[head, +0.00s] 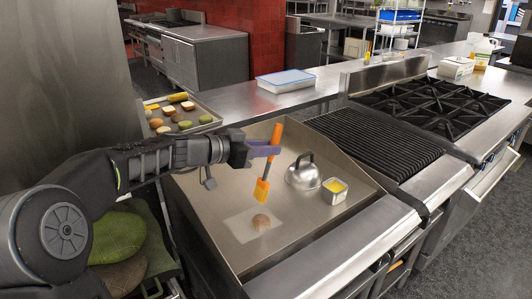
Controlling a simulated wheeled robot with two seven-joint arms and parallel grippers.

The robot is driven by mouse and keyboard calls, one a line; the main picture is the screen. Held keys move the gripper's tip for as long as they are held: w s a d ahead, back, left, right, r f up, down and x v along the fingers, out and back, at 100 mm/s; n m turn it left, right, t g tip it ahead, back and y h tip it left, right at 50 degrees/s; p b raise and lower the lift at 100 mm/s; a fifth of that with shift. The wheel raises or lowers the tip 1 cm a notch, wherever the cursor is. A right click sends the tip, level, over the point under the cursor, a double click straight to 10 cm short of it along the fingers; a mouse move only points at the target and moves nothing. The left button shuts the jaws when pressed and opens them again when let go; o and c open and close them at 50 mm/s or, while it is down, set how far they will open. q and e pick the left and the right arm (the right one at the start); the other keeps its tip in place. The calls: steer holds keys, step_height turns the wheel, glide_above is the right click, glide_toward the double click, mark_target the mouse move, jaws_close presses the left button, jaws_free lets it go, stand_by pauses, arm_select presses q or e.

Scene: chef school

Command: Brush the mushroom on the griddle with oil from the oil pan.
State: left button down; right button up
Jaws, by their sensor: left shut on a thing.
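My left gripper (266,149) reaches in from the left over the griddle (205,195) and is shut on an orange-handled brush (276,134). The brush's orange bristle head (261,189) points down and hangs above and a little behind the mushroom; I cannot tell whether they touch. The mushroom (261,222) is small, round and brown, and lies on a pale square patch at the griddle's front. A small square metal oil pan (334,191) with yellow content stands to the right of the brush. My right gripper is not in view.
A metal dome lid with a handle (303,173) sits between the brush and the oil pan. A tray (205,127) of cut food stands behind my left arm. A grill grate (377,143) and burners (433,106) lie to the right. A lidded container (286,81) is on the back counter.

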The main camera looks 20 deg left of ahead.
mark_target(266, 168)
arm_select(q)
steer(key=shift+w+a, duration=0.1)
steer(key=shift+a, duration=0.05)
steer(key=shift+f+b, duration=0.45)
steer(key=shift+f, duration=2.65)
